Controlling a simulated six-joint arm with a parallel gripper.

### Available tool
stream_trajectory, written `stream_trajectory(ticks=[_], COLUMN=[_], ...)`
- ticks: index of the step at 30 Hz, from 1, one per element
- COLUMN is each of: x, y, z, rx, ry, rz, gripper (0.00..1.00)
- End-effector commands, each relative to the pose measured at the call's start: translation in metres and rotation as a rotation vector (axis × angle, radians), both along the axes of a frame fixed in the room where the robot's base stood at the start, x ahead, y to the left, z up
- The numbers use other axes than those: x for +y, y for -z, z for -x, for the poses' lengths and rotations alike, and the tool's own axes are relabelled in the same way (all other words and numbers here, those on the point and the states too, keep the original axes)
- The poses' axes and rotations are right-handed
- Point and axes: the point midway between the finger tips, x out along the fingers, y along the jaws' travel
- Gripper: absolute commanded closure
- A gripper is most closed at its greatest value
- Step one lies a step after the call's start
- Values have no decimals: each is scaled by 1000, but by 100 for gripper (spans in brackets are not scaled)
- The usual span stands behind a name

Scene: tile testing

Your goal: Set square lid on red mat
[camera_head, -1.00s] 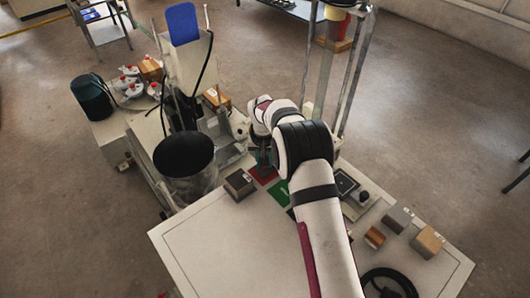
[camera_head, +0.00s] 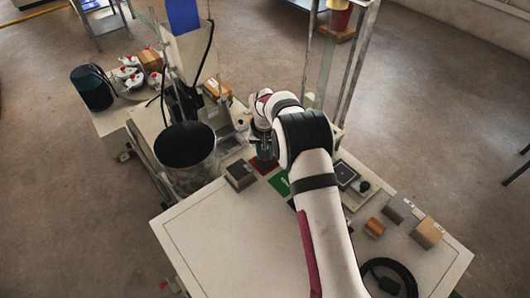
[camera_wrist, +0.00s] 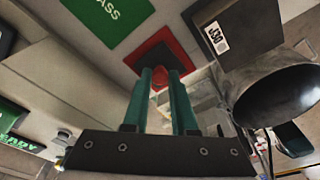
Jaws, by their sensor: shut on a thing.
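The red mat (camera_head: 260,166) lies near the table's far edge, partly hidden by my gripper (camera_head: 264,158). In the wrist view the red mat (camera_wrist: 184,58) shows as a red border around the dark square lid (camera_wrist: 150,58). My gripper (camera_wrist: 161,76) has its green fingers shut on the lid, with a small red part between the fingertips. The lid is over the middle of the mat, roughly in line with it. I cannot tell whether it touches the mat.
A green mat (camera_head: 280,184) lies beside the red one. A dark-topped box (camera_head: 240,175) stands close on the left, and a large dark bin (camera_head: 186,150) is beyond it. Several small blocks and a black ring (camera_head: 390,279) are at the right. The table's left front is clear.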

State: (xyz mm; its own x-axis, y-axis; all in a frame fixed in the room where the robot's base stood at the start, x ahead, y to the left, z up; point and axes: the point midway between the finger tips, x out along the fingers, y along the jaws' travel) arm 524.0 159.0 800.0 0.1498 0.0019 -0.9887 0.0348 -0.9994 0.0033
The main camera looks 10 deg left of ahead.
Motion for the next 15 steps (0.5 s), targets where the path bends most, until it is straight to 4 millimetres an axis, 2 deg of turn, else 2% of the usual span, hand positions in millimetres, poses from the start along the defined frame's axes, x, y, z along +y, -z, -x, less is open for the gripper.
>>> stream_trajectory(ticks=[12,13,15], x=[0,0,0], y=[4,4,4], z=[0,0,0], rx=[0,-1,-1], ry=[0,0,0], rz=[0,0,0], gripper=[100,73,60])
